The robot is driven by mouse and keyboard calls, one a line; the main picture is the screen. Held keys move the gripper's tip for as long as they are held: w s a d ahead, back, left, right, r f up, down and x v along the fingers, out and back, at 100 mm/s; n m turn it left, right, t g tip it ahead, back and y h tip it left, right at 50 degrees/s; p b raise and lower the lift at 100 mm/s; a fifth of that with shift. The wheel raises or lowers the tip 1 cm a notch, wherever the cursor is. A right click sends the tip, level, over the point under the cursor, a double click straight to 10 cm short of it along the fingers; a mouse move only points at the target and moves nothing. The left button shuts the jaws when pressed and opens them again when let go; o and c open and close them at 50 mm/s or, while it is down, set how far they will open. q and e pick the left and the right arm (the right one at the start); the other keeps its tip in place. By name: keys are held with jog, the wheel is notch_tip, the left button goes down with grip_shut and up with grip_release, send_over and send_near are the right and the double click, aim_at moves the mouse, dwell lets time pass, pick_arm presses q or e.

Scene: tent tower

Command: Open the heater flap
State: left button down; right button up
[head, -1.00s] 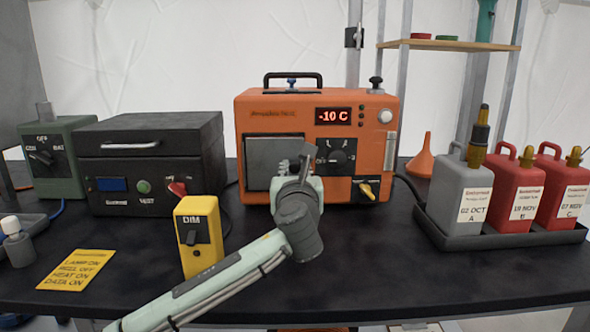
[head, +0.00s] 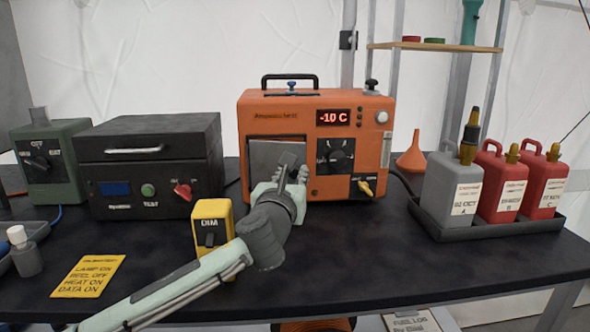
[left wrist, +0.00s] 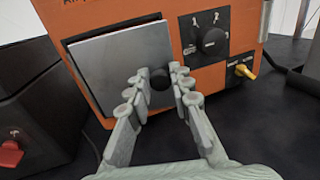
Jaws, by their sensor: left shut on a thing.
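The orange heater (head: 350,110) stands on the table with a display reading -10 C. Its square grey flap (head: 266,155) is on the lower left of its front. In the left wrist view the flap (left wrist: 112,62) stands slightly off the front, with a dark gap along its top edge. My left gripper (head: 293,170) is in front of the flap's right part. In the left wrist view its fingers (left wrist: 160,72) are closed around a black knob (left wrist: 159,79) on the flap. The fingers hide part of the flap. My right gripper is not in view.
A black case (head: 150,165) stands close on the left, with a yellow DIM box (head: 212,225) in front of it. A dial (head: 336,155) and yellow lever (head: 364,187) are right of the flap. A tray (head: 490,235) of bottles stands at right.

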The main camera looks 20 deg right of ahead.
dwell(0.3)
pick_arm(q)
jog(key=c, duration=1.4)
grip_release()
jog(key=shift+o, duration=0.2)
jog(key=shift+s, duration=0.1)
jog(key=v, duration=1.2)
jog(key=shift+a, duration=0.1)
jog(key=shift+c, duration=0.6)
